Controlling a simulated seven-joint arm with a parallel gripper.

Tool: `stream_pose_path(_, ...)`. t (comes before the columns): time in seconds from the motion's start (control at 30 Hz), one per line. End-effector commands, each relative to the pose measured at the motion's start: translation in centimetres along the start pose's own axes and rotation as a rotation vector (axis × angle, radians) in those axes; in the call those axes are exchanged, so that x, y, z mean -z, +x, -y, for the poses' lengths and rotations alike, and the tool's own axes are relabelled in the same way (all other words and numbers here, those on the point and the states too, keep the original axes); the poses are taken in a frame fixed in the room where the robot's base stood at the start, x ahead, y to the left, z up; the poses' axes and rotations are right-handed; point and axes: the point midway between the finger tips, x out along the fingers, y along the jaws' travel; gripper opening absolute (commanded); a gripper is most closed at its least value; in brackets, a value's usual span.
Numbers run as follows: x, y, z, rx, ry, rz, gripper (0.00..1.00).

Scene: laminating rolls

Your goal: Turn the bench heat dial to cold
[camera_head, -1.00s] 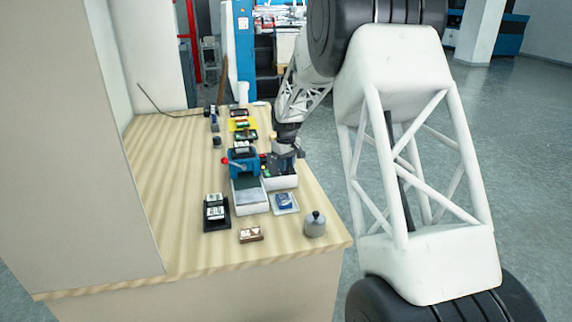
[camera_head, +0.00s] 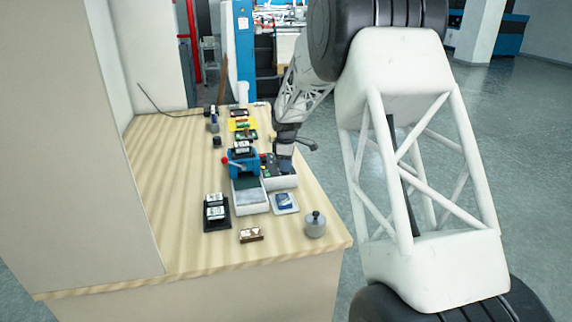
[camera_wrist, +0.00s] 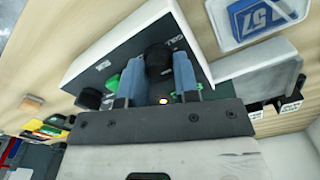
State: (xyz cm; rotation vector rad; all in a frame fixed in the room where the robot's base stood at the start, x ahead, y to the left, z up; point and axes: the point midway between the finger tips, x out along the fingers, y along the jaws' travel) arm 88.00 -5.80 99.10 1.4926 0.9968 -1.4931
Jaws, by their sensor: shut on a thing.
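The heat dial (camera_wrist: 158,62) is a black knob on the dark top face of a white control box (camera_wrist: 115,45) in the wrist view. Lettering ending in "OLD" or similar is partly readable beside it. My gripper (camera_wrist: 160,70) has its two blue-grey fingers on either side of the dial, shut on it. The dial's pointer is hidden, so its setting cannot be told. In the head view my gripper (camera_head: 284,163) is down on the control box (camera_head: 284,182), and the dial is hidden there.
A green button (camera_wrist: 112,83) and another black knob (camera_wrist: 88,98) sit close to my fingers. A blue press (camera_head: 243,163) stands left of the box. A white tile with a blue face (camera_head: 285,203) and a grey lidded pot (camera_head: 315,225) are in front.

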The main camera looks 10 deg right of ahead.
Motion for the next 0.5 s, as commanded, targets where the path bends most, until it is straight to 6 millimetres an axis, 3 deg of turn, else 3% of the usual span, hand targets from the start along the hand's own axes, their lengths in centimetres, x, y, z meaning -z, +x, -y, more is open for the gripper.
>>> stream_pose_path(0.47,-0.02,-0.05,-0.01,-0.001,-0.017,0.000,0.05)
stream_pose_path(0.5,-0.02,-0.05,-0.01,-0.001,-0.016,0.000,0.35)
